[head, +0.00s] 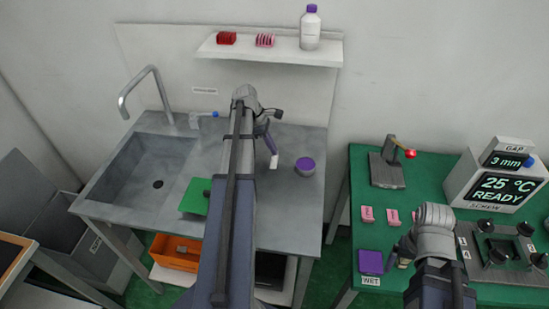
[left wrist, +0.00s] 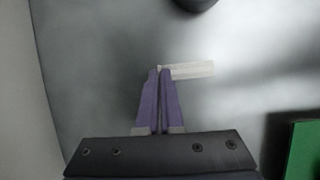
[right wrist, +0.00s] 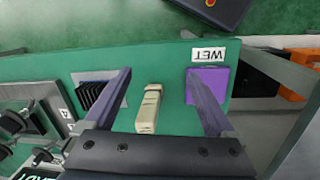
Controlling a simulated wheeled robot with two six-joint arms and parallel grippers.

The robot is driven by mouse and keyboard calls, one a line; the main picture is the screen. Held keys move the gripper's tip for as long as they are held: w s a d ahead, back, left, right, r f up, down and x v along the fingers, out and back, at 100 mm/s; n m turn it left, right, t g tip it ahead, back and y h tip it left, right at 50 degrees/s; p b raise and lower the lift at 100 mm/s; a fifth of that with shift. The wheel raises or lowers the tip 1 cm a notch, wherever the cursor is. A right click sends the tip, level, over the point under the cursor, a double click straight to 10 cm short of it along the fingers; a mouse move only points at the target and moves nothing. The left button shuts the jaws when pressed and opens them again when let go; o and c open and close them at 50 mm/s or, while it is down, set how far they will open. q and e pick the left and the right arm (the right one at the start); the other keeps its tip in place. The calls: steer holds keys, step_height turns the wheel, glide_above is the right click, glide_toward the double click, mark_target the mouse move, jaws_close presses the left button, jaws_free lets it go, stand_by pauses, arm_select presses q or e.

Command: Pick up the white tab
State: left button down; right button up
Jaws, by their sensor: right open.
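A flat white tab (left wrist: 190,69) shows at the tips of my left gripper (left wrist: 160,72) in the left wrist view and sticks out to the right of the fingers. The purple fingers are nearly together, with the tab between their tips. In the head view my left gripper (head: 267,142) is over the grey counter, right of the sink, with the white tab (head: 274,162) below its tips. My right gripper (right wrist: 160,72) is open above the green table, its fingers either side of a cream, stepped block (right wrist: 150,108), which lies apart from both.
A purple pad (head: 371,262) labelled WET lies beside the right gripper. Pink blocks (head: 367,213), a lever stand (head: 388,168) and a display box (head: 497,182) are on the green table. A round purple-topped container (head: 305,166) stands right of the left gripper.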

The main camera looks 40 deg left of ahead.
arm_select(q)
steer(key=shift+s+r+p, duration=0.2)
steer(key=shift+r+p, duration=0.25)
steer(key=shift+p, duration=0.05)
arm_select(e)
steer(key=shift+r, duration=0.45)
arm_select(q)
step_height(320, 180, up, 6)
steer(key=r+p, duration=0.1)
steer(key=p, duration=0.5)
steer(key=s+d, duration=0.4)
steer(key=s, duration=0.4)
steer(key=s+d, duration=0.5)
steer(key=s, duration=0.4)
steer(key=shift+d+f, duration=0.3)
steer(key=shift+f, duration=0.15)
arm_select(e)
step_height(320, 180, up, 6)
